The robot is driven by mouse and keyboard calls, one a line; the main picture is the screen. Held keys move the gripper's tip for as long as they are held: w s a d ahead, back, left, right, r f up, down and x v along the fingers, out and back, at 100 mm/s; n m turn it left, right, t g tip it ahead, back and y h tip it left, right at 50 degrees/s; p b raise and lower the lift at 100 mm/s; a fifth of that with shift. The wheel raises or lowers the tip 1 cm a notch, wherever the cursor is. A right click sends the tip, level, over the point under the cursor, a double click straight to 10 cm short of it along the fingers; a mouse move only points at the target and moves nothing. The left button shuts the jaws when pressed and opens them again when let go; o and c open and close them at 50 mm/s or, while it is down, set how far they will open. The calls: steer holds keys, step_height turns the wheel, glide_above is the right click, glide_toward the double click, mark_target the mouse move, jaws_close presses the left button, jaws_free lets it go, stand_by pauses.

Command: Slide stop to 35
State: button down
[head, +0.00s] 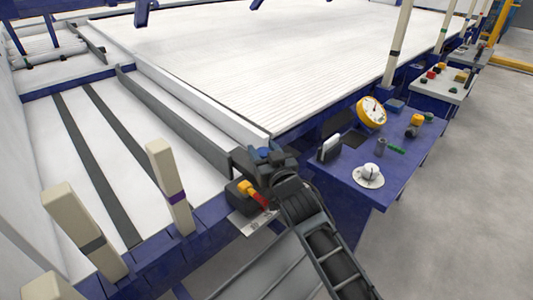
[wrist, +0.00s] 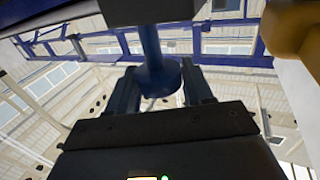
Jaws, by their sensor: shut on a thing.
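My gripper (head: 268,163) is at the near corner of the white bed, at the end of the long grey rail (head: 175,118). In the wrist view my gripper (wrist: 160,88) is shut on a dark blue handle (wrist: 157,72) with a flared end, which stands between the two fingers. I take this handle to be part of the stop; the stop's body is largely hidden behind my gripper in the head view. A dark box with an orange part (head: 246,187) and a red piece sits just beside my gripper. No scale number can be read in either view.
Cream posts (head: 168,185) stand at the lower left. Bare grey floor (head: 460,210) lies at the right.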

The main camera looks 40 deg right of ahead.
steer(key=c, duration=0.6)
jaws_free()
steer(key=shift+o, duration=0.2)
steer(key=p+v, duration=0.1)
steer(key=v, duration=0.6)
steer(key=shift+s+a+p, duration=0.15)
steer(key=shift+s+p, duration=0.2)
steer(key=shift+p, duration=0.05)
